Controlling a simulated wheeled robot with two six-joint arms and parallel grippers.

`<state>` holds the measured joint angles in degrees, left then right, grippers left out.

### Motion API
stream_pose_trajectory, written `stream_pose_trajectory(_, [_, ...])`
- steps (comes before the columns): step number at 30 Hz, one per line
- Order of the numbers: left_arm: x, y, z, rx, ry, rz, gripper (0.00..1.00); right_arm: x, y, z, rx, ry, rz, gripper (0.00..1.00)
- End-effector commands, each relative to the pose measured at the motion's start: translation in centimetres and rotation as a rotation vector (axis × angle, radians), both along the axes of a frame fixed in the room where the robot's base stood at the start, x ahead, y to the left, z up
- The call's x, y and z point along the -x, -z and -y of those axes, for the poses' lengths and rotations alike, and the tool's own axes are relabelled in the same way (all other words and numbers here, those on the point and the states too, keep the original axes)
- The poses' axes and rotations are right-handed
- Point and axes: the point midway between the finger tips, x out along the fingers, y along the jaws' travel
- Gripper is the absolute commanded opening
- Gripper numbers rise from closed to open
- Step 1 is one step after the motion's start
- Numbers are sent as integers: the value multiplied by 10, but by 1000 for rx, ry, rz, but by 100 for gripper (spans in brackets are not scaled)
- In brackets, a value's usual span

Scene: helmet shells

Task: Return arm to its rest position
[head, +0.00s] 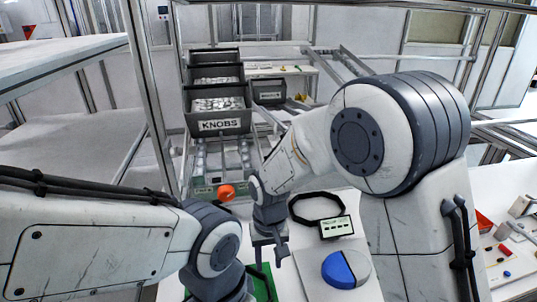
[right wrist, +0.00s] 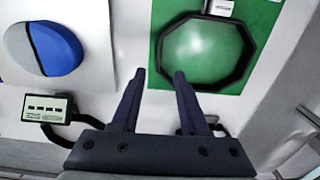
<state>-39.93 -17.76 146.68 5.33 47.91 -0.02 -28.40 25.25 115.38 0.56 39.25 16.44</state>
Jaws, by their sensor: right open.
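My right gripper (head: 270,252) hangs fingers-down over the white table in the head view. In the right wrist view its two dark fingers (right wrist: 158,76) stand apart with nothing between them. The fingertips appear beside the lower left of a dark angular ring (right wrist: 245,62) on a green mat (right wrist: 166,16); the mat also shows partly in the head view (head: 266,280). My left arm comes in from the left in the head view, but its gripper is not visible. My right arm is bent across the middle of the head view.
A blue-and-white round shell (head: 345,268) lies right of the gripper. A small display box (head: 336,227) and a black band (head: 294,212) lie behind it. An orange knob (head: 227,191) is near the rack holding the KNOBS bin (head: 218,124). Small parts lie far right.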

Motion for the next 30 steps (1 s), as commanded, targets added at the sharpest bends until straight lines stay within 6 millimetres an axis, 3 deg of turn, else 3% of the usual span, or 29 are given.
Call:
stream_pose_trajectory(5, [0,0,0,0,0,0,0,38,-34,1,-18,-85,11,44])
stream_pose_trajectory(10, [0,0,0,0,0,0,0,106,-72,13,-45,-231,18,44])
stream_pose_trajectory(15, [0,0,0,0,0,0,0,164,-87,32,-69,-357,22,44])
stream_pose_trajectory(18, [0,0,0,0,0,0,0,185,-90,41,-77,-405,23,44])
stream_pose_trajectory(22, [0,0,0,0,0,0,0,197,-90,47,-82,-434,23,44])
stream_pose_trajectory(30, [0,0,0,0,0,0,0,198,-90,47,-82,-435,22,44])
